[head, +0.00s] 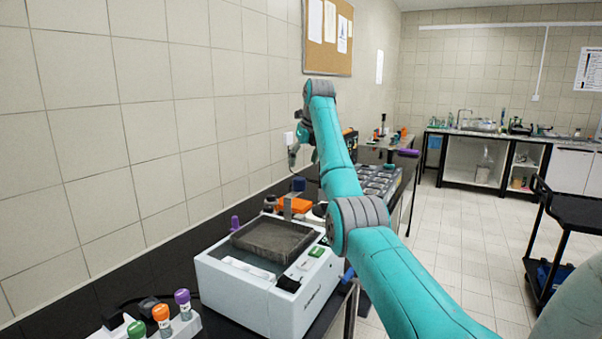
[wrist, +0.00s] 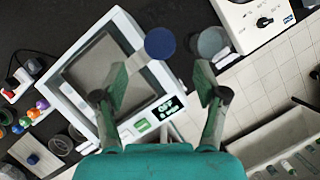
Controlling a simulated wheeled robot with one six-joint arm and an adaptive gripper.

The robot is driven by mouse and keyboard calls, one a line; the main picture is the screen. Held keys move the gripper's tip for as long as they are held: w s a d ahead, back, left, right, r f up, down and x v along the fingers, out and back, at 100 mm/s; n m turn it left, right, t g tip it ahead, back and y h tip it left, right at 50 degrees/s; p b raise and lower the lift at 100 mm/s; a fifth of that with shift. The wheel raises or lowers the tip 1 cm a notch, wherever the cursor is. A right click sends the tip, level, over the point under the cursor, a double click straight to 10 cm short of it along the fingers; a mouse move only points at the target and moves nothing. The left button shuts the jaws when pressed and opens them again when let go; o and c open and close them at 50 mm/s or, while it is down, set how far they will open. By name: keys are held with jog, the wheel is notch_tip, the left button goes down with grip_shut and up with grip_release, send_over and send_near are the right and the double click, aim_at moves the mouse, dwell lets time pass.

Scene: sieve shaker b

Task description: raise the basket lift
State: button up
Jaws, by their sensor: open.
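A white bench device (head: 262,293) with a square grey basin (head: 268,240) stands on the black bench. It also shows in the wrist view (wrist: 125,30), tilted, with a small lit display (wrist: 167,108) and a green button (wrist: 143,126). A blue round knob (wrist: 160,43) sits on a grey bar at the basin's edge, likely the basket lift handle. The knob also shows in the head view (head: 298,184). My gripper (wrist: 161,78) is open and empty. In the wrist view the knob appears just beyond and between its fingertips; contact cannot be seen. The basket itself is not clearly distinguishable.
Bottles with purple, orange and green caps (head: 161,315) stand at the front left. In the wrist view a grey cup (wrist: 211,43) and a white device with a dial (wrist: 262,20) are near the right finger. A tiled wall runs along the left.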

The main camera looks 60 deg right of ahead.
jog(key=shift+v, duration=1.85)
jog(key=shift+f, duration=0.1)
